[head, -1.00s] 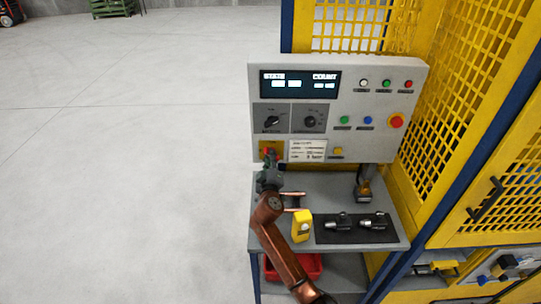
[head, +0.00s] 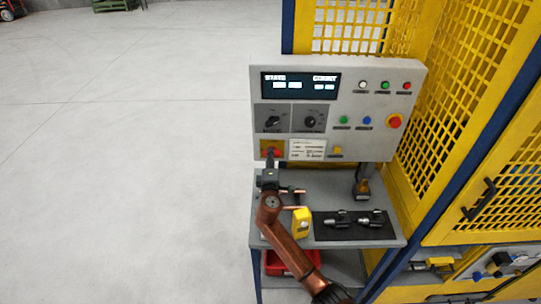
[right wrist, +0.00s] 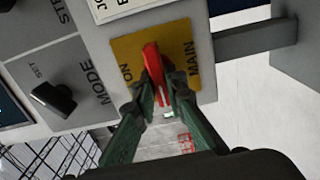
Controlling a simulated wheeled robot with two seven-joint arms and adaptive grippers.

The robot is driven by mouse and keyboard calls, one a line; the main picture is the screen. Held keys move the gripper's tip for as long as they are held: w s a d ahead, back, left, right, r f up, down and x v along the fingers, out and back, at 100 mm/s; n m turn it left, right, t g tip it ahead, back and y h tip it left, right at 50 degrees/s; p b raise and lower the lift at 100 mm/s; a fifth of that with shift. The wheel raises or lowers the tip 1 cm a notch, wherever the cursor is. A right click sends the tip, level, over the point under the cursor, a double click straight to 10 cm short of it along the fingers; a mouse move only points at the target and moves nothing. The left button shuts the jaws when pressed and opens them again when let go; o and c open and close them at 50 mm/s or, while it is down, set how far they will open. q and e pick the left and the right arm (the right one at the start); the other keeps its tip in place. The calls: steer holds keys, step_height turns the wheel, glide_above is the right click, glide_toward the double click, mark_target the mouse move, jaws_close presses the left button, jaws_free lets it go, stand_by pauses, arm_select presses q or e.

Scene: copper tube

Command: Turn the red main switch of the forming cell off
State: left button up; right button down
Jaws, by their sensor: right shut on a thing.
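The red main switch (head: 271,151) sits on a yellow plate (head: 264,144) at the lower left of the grey control panel. In the right wrist view its red handle (right wrist: 153,62) stands out from the yellow plate (right wrist: 182,42), which reads ON and MAIN. My right gripper (head: 271,161) is at the switch. In the right wrist view its green fingers (right wrist: 161,92) are on both sides of the handle and shut on it. The fingers partly hide the handle's near end. I cannot tell which setting it points to. My left gripper is not in view.
Mode and step knobs (head: 310,122) sit above the switch. Below the panel, a table holds a yellow device (head: 301,223), a black mat (head: 328,235) with tools and a copper tube (head: 293,207). Yellow mesh fencing (head: 460,90) stands at the right.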

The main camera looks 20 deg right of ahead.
steer(key=shift+f, duration=0.1)
stand_by(0.4)
steer(key=c, duration=2)
jaws_free()
steer(key=shift+o, duration=0.2)
steer(key=shift+s, duration=0.1)
steer(key=v, duration=1.2)
